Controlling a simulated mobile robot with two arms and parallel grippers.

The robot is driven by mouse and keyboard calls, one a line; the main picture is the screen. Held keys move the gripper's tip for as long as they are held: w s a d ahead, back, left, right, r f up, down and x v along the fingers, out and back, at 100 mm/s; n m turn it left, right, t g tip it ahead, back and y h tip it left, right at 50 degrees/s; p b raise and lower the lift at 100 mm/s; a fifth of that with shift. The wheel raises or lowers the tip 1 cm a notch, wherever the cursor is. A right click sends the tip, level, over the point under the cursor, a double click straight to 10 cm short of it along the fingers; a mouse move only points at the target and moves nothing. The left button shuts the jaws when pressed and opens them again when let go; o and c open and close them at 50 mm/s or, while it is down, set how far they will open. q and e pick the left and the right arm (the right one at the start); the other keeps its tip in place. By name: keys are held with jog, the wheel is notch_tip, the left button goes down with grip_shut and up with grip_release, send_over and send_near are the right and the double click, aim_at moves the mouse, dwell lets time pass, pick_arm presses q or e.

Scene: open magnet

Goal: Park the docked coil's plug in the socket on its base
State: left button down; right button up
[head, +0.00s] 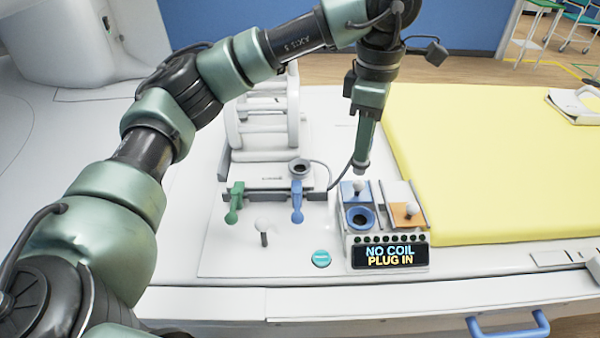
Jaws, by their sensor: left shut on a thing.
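The docked coil (264,128), a white open-barred frame, stands on its base (262,176) left of centre. A dark ring-shaped socket (299,168) sits at the base's right front corner. My left gripper (361,165) points down to the right of that socket, above the console's back edge. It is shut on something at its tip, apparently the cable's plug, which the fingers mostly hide. A thin dark cable (333,184) runs from beside the base socket to the gripper. The console's blue-ringed socket (360,217) looks empty. My right gripper is out of view.
A green lever (234,201) and a blue lever (297,202) stand before the base. A white-topped knob (262,226) and teal button (321,259) are nearer. The display (390,256) reads "NO COIL PLUG IN". A yellow pad (480,165) lies right.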

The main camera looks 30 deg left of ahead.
pick_arm(q)
jog(key=w+a+p, duration=0.2)
jog(key=a, duration=0.6)
jog(key=w+a+p, duration=0.2)
jog(key=w+a, duration=0.1)
jog(key=a, duration=0.6)
jog(key=shift+w, duration=0.35)
notch_tip(320, 180, down, 10)
jog(key=b, duration=0.4)
dwell(0.5)
jog(key=shift+f+b, duration=0.9)
jog(key=shift+f, duration=0.55)
dwell(0.3)
jog(key=shift+s+f, duration=0.25)
jog(key=shift+f, duration=0.3)
dwell(0.5)
jog(key=c, duration=1.1)
grip_release()
